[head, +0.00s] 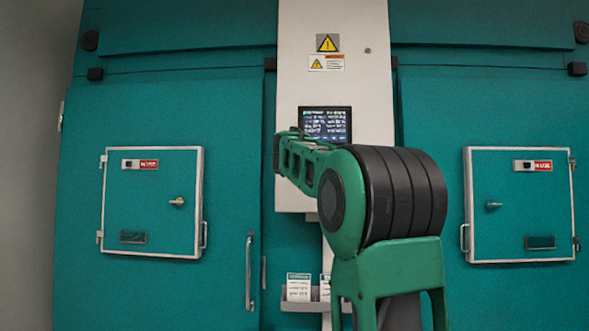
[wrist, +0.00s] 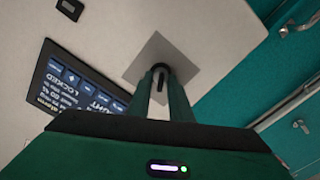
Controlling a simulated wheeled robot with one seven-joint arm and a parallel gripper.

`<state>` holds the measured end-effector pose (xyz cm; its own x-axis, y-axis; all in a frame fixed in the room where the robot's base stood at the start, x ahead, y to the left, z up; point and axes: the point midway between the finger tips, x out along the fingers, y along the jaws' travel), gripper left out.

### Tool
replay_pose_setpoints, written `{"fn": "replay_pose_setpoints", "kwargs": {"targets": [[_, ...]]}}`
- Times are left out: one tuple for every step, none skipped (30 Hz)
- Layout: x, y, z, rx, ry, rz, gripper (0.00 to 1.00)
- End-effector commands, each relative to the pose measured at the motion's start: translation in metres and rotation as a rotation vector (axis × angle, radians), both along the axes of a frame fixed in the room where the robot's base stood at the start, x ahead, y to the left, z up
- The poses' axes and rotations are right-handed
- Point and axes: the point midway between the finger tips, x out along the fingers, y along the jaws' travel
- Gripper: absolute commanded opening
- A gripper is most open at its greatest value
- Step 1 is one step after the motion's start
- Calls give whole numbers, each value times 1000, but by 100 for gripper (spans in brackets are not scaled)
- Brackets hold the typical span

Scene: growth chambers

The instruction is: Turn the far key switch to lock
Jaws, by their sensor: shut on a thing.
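In the wrist view a small dark key switch (wrist: 160,67) sits on a square grey plate (wrist: 181,60) on the pale panel. My gripper (wrist: 161,78) is shut on the key switch, its two green fingers close together around it. The fingers partly cover the switch, so I cannot tell which way it is turned. In the head view my arm hides the gripper and the switch. A screen (wrist: 70,90) beside the plate carries upside-down text, with a word that looks like LOCKED. The screen also shows in the head view (head: 325,123).
The pale panel (head: 332,85) stands between two teal chamber fronts. A left hatch (head: 150,225) and a right hatch (head: 510,215) have small handles and red-marked tags. A long door handle (head: 250,272) sticks out at lower left, near a shelf with cards (head: 298,287).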

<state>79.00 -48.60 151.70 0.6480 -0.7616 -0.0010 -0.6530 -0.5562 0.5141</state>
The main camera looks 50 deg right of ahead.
Motion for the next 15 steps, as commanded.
{"fn": "replay_pose_setpoints", "kwargs": {"targets": [[2, 3, 4, -6, -6, 9, 0], [3, 3, 4, -6, -6, 9, 0], [3, 3, 4, -6, -6, 9, 24], [2, 3, 4, -5, -6, 8, 24], [2, 3, 3, -5, -5, 8, 24], [2, 3, 3, -4, -5, 6, 24], [2, 2, 3, -4, -5, 6, 24], [2, 2, 2, -3, -4, 5, 24], [1, 2, 2, -3, -4, 5, 24], [1, 2, 2, -2, -3, 5, 24], [1, 2, 2, -2, -3, 5, 24], [1, 2, 2, -2, -3, 4, 24], [0, 3, 2, -1, -4, 4, 24], [-1, 4, 1, -1, -4, 4, 24], [-3, 6, 2, -1, -3, 5, 24]]}}
